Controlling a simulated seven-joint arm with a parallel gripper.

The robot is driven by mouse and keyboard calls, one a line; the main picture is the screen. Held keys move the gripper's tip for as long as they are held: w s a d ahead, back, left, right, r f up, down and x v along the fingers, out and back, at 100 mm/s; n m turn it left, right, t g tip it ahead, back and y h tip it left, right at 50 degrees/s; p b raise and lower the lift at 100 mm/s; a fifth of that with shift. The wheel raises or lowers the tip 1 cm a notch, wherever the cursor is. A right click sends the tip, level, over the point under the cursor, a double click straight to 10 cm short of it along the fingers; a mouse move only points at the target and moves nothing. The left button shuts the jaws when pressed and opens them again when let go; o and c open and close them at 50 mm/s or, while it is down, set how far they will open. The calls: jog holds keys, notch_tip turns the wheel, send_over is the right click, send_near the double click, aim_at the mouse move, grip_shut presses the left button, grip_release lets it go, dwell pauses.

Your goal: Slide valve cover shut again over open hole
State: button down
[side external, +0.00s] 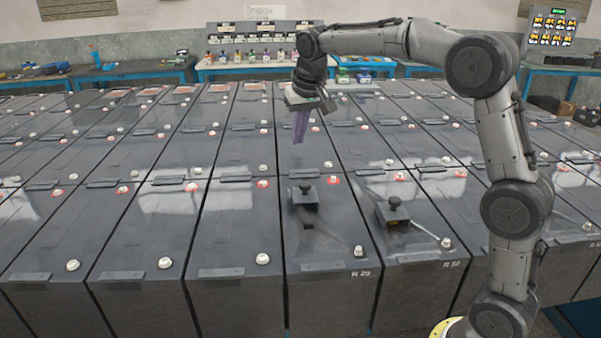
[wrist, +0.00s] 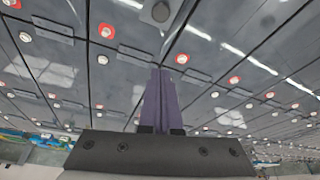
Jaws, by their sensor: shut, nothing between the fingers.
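Two black valve covers with square knobs stand on neighbouring dark battery tops. The left cover (side external: 304,193) is on the battery marked R 29, with a dark strip running from it toward the front. The right cover (side external: 392,211) is on the battery marked R 32, on a flat dark plate. I cannot clearly make out an open hole at either. My gripper (side external: 298,141) points down with purple fingers pressed together and empty, above and behind the left cover. In the wrist view the fingers (wrist: 161,74) are shut, and a dark knob (wrist: 161,11) shows at the top edge.
Rows of dark batteries fill the area, with pale round terminals, some ringed red (side external: 263,183), and low black bars along their edges. A pale terminal (side external: 358,251) stands in front of the left cover. Blue workbenches (side external: 275,68) line the back wall. Space around my gripper is clear.

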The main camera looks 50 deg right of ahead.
aim_at(305, 194)
jog(key=x, duration=1.1)
jog(key=shift+s, duration=0.2)
jog(key=shift+s+a, duration=0.25)
jog(key=shift+s, duration=0.25)
jog(key=shift+s+a, duration=0.25)
jog(key=shift+s, duration=0.25)
jog(key=shift+s+a, duration=0.4)
jog(key=shift+s, duration=0.35)
jog(key=s+a, duration=0.6)
jog(key=shift+s+a, duration=0.3)
jog(key=shift+s, duration=0.05)
